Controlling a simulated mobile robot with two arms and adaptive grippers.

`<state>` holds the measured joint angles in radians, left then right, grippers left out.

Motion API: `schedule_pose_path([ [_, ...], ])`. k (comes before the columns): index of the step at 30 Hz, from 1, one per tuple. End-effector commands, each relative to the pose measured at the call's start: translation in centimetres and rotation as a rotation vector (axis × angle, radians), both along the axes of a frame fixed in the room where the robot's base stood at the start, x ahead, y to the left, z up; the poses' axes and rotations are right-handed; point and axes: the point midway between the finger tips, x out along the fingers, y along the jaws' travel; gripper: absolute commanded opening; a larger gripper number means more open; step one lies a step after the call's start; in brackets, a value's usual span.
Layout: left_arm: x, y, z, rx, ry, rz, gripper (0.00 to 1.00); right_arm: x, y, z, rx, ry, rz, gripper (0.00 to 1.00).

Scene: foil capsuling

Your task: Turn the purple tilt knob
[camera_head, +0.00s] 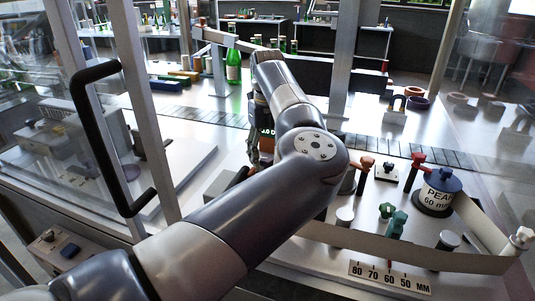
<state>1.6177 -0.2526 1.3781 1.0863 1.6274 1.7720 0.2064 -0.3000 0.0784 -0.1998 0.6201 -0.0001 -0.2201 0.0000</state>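I cannot make out a purple tilt knob for certain. A dark purple ring-like part (418,102) sits on the white deck at the back right, apart from my arm. My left arm reaches in from the lower left across the middle of the view. My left gripper (258,155) points down at the centre, over the white deck beside a dark box. My own arm partly covers it, and I cannot tell whether its fingers are open or shut. My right gripper is not in view.
Orange-brown (366,163), red (419,158) and green (397,222) knobs stand right of my arm. A drum labelled PEAR (438,197) and a millimetre scale (390,277) lie further right. A door frame with a black handle (98,140) stands left. Green bottles (233,68) stand behind.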

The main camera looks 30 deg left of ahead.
Motion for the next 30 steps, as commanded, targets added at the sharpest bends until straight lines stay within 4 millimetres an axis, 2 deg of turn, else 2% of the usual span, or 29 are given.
schedule_pose_path([
  [6,0.0,0.0,0.0,0.001,0.001,0.0,0.53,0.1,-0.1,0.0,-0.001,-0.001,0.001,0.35],
  [10,0.0,0.0,0.8,0.001,-0.001,0.0,0.53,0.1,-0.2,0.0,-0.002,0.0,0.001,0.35],
  [14,0.0,0.1,3.0,0.002,-0.002,0.0,0.53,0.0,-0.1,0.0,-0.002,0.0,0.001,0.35],
  [24,0.0,0.1,9.8,0.0,-0.001,0.0,0.53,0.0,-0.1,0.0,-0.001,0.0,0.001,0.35],
  [30,0.0,0.0,11.7,0.001,0.001,0.001,0.53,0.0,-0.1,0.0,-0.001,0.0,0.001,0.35],
])
